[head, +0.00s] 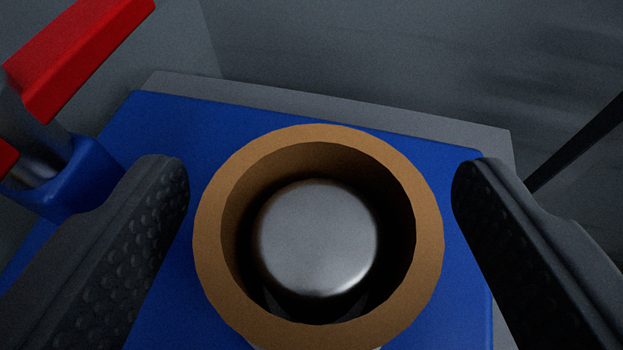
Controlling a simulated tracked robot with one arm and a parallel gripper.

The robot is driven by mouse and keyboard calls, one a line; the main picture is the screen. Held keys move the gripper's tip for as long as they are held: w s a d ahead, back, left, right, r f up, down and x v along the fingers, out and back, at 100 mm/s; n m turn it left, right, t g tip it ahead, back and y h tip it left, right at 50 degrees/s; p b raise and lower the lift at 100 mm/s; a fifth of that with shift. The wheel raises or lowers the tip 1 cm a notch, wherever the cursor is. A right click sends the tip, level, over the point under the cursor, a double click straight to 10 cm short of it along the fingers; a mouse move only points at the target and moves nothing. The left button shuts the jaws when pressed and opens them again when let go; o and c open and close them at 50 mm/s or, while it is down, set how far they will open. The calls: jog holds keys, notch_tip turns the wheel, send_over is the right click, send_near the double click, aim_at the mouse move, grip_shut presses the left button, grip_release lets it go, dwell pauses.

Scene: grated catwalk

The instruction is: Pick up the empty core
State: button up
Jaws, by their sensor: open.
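A brown cylindrical core (318,136) stands upright in the middle of the head view, seen from above into its open top. A rounded silver metal piece (317,238) shows inside its hollow, with a dark gap around it. My gripper (320,180) is open, with one dark studded finger to the left of the core and the other to the right. There is a visible gap between the core and each finger. The core's lower end is hidden from this angle.
The core stands over a blue surface (190,135) with a grey border (330,100) behind it. A red-handled object (75,55) with a metal shaft and blue base is at the upper left, close to the left finger. A thin dark bar (577,145) slants at the right.

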jog(key=x, duration=0.2)
jog(key=shift+w+f+b, duration=0.25)
jog(key=shift+f+b, duration=0.05)
jog(key=shift+r, duration=0.15)
jog(key=c, duration=1)
